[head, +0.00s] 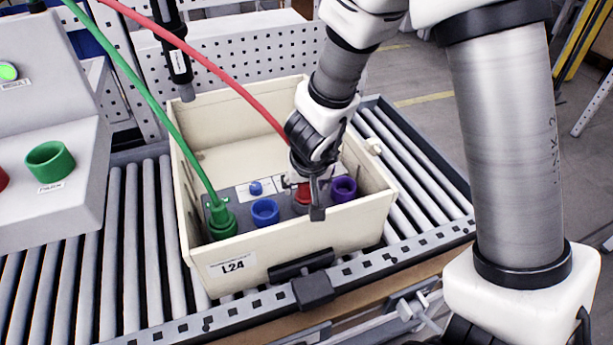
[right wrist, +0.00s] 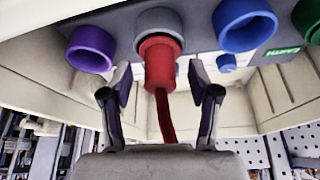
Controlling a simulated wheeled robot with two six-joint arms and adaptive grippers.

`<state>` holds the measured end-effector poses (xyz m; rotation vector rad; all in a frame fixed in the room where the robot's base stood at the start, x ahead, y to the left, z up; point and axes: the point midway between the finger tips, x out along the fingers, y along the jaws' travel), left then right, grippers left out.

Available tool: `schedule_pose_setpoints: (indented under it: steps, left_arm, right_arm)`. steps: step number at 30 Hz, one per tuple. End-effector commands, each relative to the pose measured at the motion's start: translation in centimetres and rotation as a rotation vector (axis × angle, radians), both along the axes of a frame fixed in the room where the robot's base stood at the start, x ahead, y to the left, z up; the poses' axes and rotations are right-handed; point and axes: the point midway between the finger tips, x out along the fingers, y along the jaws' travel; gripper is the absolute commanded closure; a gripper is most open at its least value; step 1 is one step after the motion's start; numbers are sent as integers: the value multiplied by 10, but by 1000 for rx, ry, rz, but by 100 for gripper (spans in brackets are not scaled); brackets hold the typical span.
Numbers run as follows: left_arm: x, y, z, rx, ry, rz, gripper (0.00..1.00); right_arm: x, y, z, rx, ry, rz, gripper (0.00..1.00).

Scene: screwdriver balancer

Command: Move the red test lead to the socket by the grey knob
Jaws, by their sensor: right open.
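The red test lead (head: 215,68) comes down from the upper left into the cream crate (head: 300,243). Its red plug (right wrist: 160,60) sits at the grey-rimmed socket (right wrist: 157,20), between the blue and purple sockets; it looks seated. My right gripper (right wrist: 160,80) is open, with one finger on each side of the plug and visible gaps. In the head view my right gripper (head: 307,190) partly hides the plug. The blue socket (head: 265,211) and purple socket (head: 344,189) are empty. I cannot make out a grey knob. My left gripper is not in view.
A green lead (head: 150,95) is plugged into the green socket (head: 221,219) at the panel's left. A small blue knob (head: 256,188) stands behind the blue socket. A black tool (head: 178,55) hangs above the crate's back left corner. The crate walls rise around the panel.

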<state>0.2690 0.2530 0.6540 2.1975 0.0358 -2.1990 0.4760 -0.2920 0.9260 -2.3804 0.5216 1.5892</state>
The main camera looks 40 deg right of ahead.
Motion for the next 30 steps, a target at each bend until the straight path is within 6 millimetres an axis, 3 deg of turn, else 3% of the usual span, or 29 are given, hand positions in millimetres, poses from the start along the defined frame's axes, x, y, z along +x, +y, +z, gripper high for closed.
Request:
schedule_pose_setpoints:
  steps: [18,30]
  left_arm:
    - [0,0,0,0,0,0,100]
    - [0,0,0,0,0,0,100]
  right_arm:
    - [-22,10,61,0,-5,-2,39]
    - [-24,12,65,2,-2,0,39]
